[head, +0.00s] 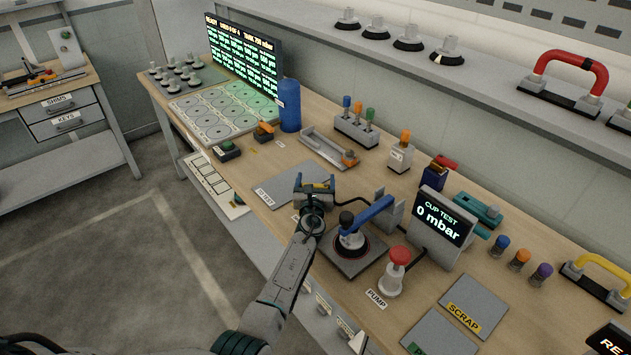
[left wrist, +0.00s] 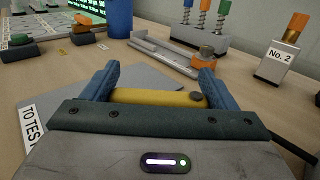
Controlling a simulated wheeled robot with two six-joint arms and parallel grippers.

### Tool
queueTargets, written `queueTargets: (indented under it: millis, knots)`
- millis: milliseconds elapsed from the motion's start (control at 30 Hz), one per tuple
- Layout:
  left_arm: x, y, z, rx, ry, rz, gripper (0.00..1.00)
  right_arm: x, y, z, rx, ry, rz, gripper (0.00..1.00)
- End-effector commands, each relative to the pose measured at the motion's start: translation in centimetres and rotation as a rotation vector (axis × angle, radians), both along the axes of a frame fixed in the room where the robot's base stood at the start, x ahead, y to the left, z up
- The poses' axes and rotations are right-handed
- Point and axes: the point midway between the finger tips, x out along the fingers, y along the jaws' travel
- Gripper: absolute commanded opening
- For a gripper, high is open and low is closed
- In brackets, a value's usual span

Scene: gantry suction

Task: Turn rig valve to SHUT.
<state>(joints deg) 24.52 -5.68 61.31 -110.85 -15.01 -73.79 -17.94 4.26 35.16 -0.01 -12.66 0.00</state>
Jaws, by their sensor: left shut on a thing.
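My left gripper (head: 317,184) is shut on a yellow bar (left wrist: 158,98), which lies crosswise between its two blue fingers. A dark round spot shows near the bar's right end in the left wrist view. The bar looks like a lever, but its base and any OPEN or SHUT marking are hidden by my gripper. A black hose (head: 350,197) runs from beside the gripper toward the test rig. The rig has a dark plate (head: 345,258) with a black cup under a blue arm (head: 373,208). Its display (head: 440,217) reads CUP TEST, 0 mbar. My right gripper is not in view.
A red-topped pump button (head: 399,257) stands right of the rig plate. A grey tray (head: 325,150), a blue cylinder (head: 289,107) and a No. 2 block (head: 400,158) stand farther back.

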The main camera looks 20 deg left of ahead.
Motion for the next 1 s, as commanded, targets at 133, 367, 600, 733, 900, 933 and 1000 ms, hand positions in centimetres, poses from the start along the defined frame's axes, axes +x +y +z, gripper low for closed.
queueTargets:
  millis: [133,367,600,733,900,933,1000]
  knots:
    - [-0.2,-0.1,0.0,-0.001,0.0,0.059,0.39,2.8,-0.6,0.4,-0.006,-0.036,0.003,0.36]
    - [-0.4,0.0,0.0,-0.001,0.002,0.112,0.39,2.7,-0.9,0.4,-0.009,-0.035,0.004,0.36]
    - [-0.5,0.1,0.0,0.0,0.003,0.122,0.39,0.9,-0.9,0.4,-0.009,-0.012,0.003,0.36]
    - [-0.5,0.1,0.0,0.0,0.003,0.121,0.39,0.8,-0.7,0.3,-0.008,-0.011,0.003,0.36]
    - [-0.5,0.1,-0.1,0.0,0.003,0.121,0.96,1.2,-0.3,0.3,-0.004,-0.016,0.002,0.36]
    - [-0.5,0.1,-0.1,0.0,0.003,0.121,1.0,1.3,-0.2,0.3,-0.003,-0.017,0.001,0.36]
    - [-0.5,0.1,0.0,0.0,0.002,0.121,1.0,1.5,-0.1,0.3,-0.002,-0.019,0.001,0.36]
